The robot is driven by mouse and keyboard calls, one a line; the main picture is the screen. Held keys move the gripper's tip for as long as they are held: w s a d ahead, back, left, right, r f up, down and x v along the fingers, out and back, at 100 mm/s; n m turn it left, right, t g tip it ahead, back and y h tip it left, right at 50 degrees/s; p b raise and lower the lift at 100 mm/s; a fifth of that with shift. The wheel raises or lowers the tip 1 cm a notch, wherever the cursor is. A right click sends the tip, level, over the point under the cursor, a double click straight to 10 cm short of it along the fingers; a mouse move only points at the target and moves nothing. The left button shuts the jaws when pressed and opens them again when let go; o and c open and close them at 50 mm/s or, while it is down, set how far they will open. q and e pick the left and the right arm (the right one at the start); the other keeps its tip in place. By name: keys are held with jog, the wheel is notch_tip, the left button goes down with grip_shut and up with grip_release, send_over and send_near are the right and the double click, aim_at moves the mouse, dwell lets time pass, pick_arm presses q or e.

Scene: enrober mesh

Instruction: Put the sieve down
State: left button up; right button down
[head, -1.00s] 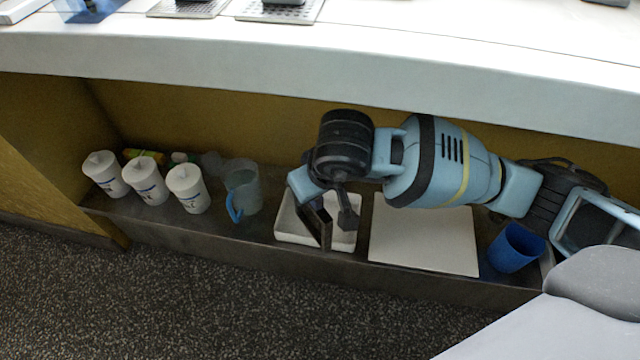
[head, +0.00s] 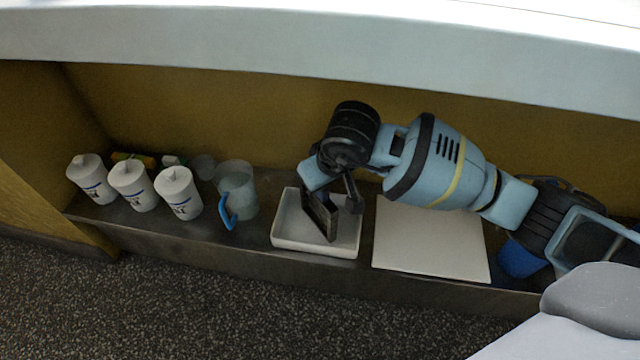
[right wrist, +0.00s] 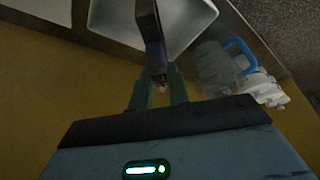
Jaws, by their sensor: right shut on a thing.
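The sieve (head: 319,215), a thin dark rectangular frame, is on edge and tilted in my right gripper (head: 334,186). In the head view it overlaps the white tray (head: 285,243) on the low shelf; I cannot tell whether it touches the tray. The right wrist view shows the sieve (right wrist: 152,28) edge-on between the green fingers of my right gripper (right wrist: 158,84), which is shut on it, with the tray (right wrist: 187,24) behind. The sieve's mesh is hard to make out. My left gripper is not in view.
A clear jug with a blue handle (head: 238,188) and several white lidded canisters (head: 178,195) stand left of the tray. A flat white board (head: 430,245) lies right of it, then a partly hidden blue cup (head: 519,261). The white counter (head: 300,45) overhangs the shelf.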

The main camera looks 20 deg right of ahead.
jog(key=shift+w+d+f+b, duration=0.1)
jog(key=shift+w+f+b, duration=0.15)
jog(key=shift+f, duration=0.45)
jog(key=shift+r, duration=0.1)
jog(key=shift+s, duration=0.1)
jog(key=c, duration=1.3)
grip_release()
